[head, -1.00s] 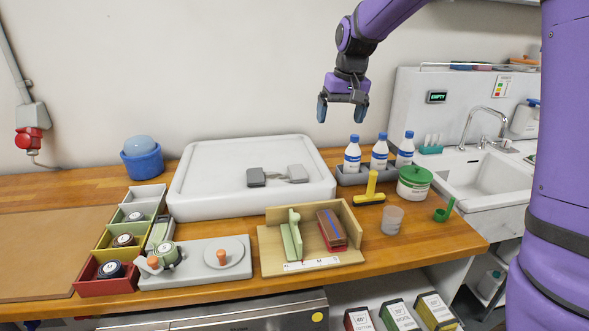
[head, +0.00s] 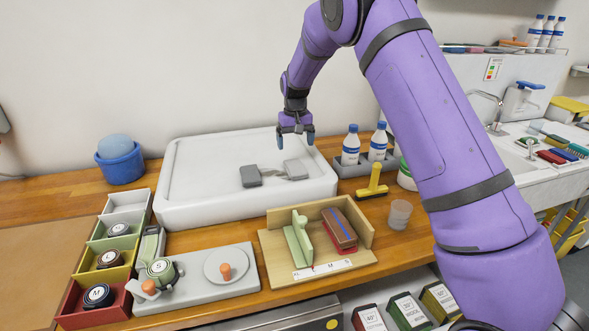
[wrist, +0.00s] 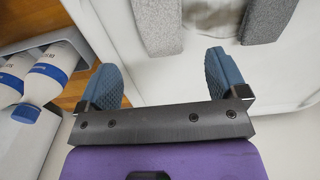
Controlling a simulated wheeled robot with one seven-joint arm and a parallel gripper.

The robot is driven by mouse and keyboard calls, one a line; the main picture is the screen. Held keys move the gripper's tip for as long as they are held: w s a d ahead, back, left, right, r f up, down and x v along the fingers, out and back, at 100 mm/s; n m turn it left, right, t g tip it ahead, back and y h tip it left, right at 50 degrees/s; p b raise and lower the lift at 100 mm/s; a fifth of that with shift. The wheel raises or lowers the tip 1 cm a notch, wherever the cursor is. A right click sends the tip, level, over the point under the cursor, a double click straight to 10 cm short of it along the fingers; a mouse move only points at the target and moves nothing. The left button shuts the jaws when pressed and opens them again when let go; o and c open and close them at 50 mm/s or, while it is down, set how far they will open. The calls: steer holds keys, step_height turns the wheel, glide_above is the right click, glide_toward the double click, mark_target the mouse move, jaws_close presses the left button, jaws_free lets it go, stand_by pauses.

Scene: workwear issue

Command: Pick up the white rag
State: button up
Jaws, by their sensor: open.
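A whitish crumpled cloth, which looks like the white rag (head: 274,178), lies on the white tray (head: 195,193) between two grey blocks (head: 250,176). In the wrist view the rag (wrist: 212,14) shows only in part at the top edge, between the blocks (wrist: 158,22). My gripper (head: 296,138) is above the back right part of the tray, apart from the rag. In the wrist view my gripper (wrist: 162,72) has its blue fingers spread wide, with nothing between them but the tray's surface below.
White bottles with blue caps (head: 351,147) stand in a grey holder right of the tray. A blue bucket (head: 121,165) stands at the left.

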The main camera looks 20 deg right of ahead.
mark_target(295, 166)
step_height(295, 166, down, 9)
stand_by(0.5)
steer(key=shift+c, duration=0.2)
steer(key=c, duration=1)
